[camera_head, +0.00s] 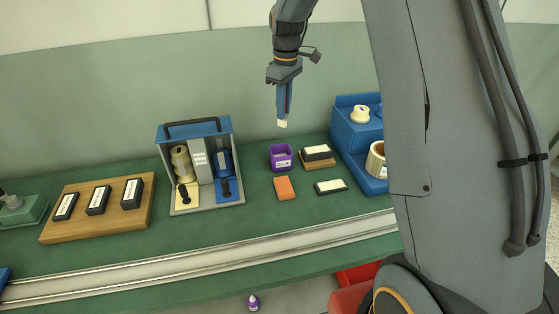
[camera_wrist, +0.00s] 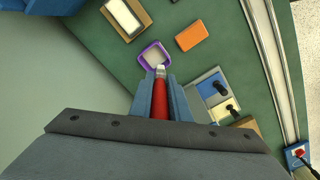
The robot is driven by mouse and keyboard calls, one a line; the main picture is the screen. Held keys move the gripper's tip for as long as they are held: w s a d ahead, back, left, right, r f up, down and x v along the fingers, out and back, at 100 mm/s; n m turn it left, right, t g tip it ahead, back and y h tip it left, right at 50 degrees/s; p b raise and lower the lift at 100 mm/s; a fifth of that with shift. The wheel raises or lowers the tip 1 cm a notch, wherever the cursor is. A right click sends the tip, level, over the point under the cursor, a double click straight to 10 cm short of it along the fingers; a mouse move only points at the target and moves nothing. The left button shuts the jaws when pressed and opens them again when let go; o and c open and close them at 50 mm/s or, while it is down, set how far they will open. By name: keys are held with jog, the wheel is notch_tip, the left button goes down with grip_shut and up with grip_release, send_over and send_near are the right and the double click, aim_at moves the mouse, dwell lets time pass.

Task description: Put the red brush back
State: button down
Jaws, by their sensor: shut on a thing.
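My gripper (camera_head: 284,104) hangs upright above the back of the green table, with its fingers pointing down. It is shut on the red brush (camera_wrist: 159,101), whose red handle lies between the blue fingers in the wrist view. The brush's pale tip (camera_head: 282,123) sticks out below the fingertips. A purple square cup (camera_head: 280,152) with a white label stands on the table below the gripper. In the wrist view the cup (camera_wrist: 142,62) is open at the top, and the brush tip overlaps its near rim in the picture. In the head view the tip is above the cup, apart from it.
An orange block (camera_head: 285,188) lies in front of the cup. A black-and-white block on a wooden base (camera_head: 318,164) and another block (camera_head: 331,187) are to the right. A blue stand (camera_head: 347,134) is further right, and a grey-blue caddy (camera_head: 221,203) is left. A wooden board (camera_head: 83,229) holds labelled black blocks.

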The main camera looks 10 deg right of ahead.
jog(key=f, duration=0.5)
jog(key=w+f+b, duration=0.1)
jog(key=f, duration=0.4)
jog(key=w+f, duration=0.1)
jog(key=f, duration=0.4)
jog(key=shift+f+b, duration=0.3)
jog(key=shift+b, duration=0.1)
jog(key=shift+f, duration=0.2)
jog(key=c, duration=1.9)
grip_release()
jog(key=shift+c, duration=0.2)
jog(key=shift+r, duration=0.15)
